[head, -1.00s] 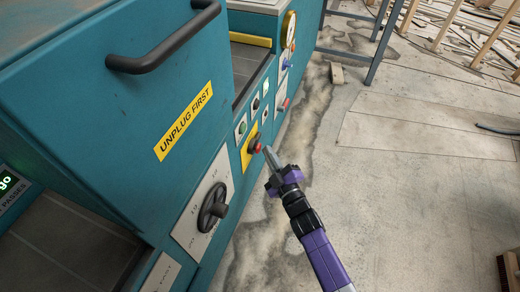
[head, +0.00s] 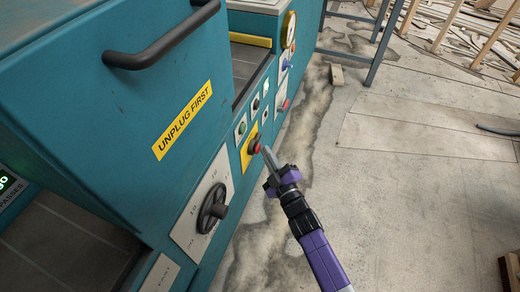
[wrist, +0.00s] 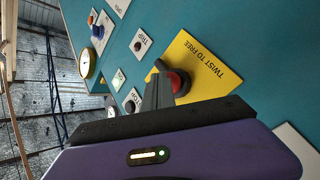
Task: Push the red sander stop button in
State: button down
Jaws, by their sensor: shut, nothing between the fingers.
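The red stop button (head: 257,149) sits on a yellow plate (head: 247,158) on the teal machine's side. In the wrist view the red button (wrist: 178,82) stands out from the yellow plate (wrist: 203,62), which reads "TWIST TO FREE". My gripper (head: 266,150) is shut and empty. Its tip is right at the button's face in the head view. In the wrist view the fingers (wrist: 160,72) overlap the button's left edge and hide part of it. I cannot tell whether they touch it, or how far in the button sits.
A black rotary knob (head: 211,208) is nearer on the same panel. Small green (head: 242,128) and black buttons sit just above the yellow plate, with blue and red controls farther along. A black handle (head: 165,40) juts out above.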

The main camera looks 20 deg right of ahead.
jog(key=shift+w+a, duration=0.15)
jog(key=shift+a, duration=0.05)
dwell(0.5)
jog(key=shift+d+r, duration=0.1)
jog(key=shift+r, duration=0.05)
jog(key=shift+s+d+p, duration=0.6)
jog(key=shift+d+p, duration=0.05)
jog(key=shift+p, duration=0.05)
jog(key=s+d+p, duration=0.1)
jog(key=d, duration=0.1)
jog(key=s+d+p, duration=0.2)
